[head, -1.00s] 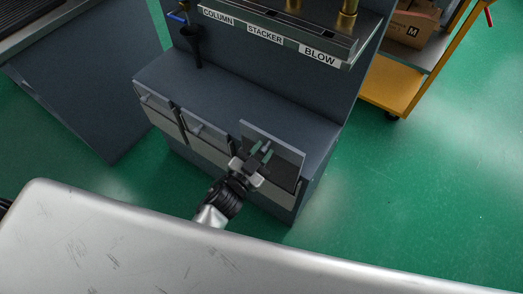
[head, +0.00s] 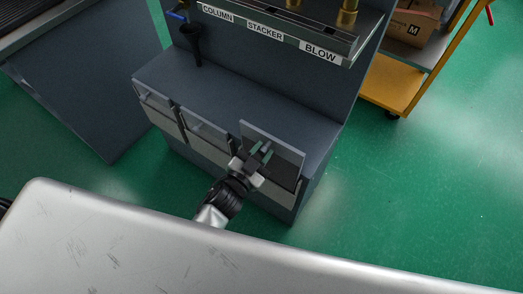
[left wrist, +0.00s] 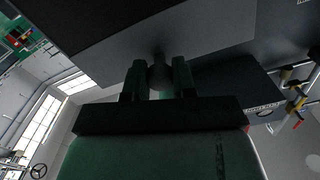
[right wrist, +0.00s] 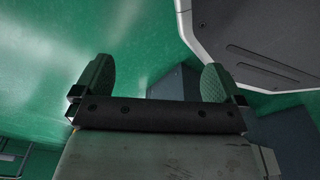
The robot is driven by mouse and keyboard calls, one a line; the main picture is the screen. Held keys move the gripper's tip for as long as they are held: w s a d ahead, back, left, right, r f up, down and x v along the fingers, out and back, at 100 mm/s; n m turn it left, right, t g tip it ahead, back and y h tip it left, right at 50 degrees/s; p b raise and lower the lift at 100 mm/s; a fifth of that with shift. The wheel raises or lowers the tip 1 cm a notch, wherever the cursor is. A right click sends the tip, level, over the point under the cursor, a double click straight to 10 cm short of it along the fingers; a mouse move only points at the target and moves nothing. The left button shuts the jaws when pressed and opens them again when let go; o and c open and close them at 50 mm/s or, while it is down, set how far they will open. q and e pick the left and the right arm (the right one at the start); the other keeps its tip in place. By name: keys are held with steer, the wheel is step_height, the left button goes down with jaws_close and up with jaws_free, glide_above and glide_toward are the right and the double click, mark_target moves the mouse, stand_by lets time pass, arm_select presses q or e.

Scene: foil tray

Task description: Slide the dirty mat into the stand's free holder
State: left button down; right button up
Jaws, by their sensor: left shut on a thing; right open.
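My left gripper (head: 262,158) is shut on the small handle of the dirty mat (head: 285,142), a flat dark grey panel. The mat is roughly upright at the right end of the stand's (head: 240,98) front and rises above the two mats beside it. Its lower part is in front of or inside the right holder (head: 285,198); I cannot tell which. In the left wrist view the mat (left wrist: 215,25) fills the upper middle, with its handle between the fingers (left wrist: 158,80). My right gripper (right wrist: 150,80) is open and empty over the green floor.
The left mat (head: 156,102) and middle mat (head: 205,133) sit in the other holders. A funnel (head: 193,36) and a labelled shelf (head: 270,38) are above the stand's ledge. A yellow cart (head: 390,85) stands at the right. A pale metal surface (head: 150,250) fills the foreground.

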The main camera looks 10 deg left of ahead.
mark_target(266, 166)
arm_select(q)
steer(key=shift+f+b, duration=0.3)
steer(key=shift+f, duration=0.15)
arm_select(e)
steer(key=shift+w+a+r+t+b, duration=0.3)
steer(key=shift+w+r+b, duration=0.65)
steer(key=shift+w+r, duration=1.7)
steer(key=shift+w+a+r+t+b, duration=0.25)
steer(key=shift+w+r+b, duration=0.95)
steer(key=shift+r, duration=2.6)
arm_select(q)
step_height(266, 166, down, 10)
steer(key=b, duration=0.3)
arm_select(e)
steer(key=w+v, duration=0.1)
steer(key=v, duration=1.2)
steer(key=shift+w+r+t, duration=0.2)
steer(key=shift+w+t, duration=0.2)
steer(key=shift+t, duration=0.05)
arm_select(q)
steer(key=shift+r, duration=0.15)
arm_select(e)
steer(key=shift+d, duration=0.15)
arm_select(q)
steer(key=c, duration=0.8)
jaws_free()
arm_select(e)
steer(key=shift+r, duration=0.1)
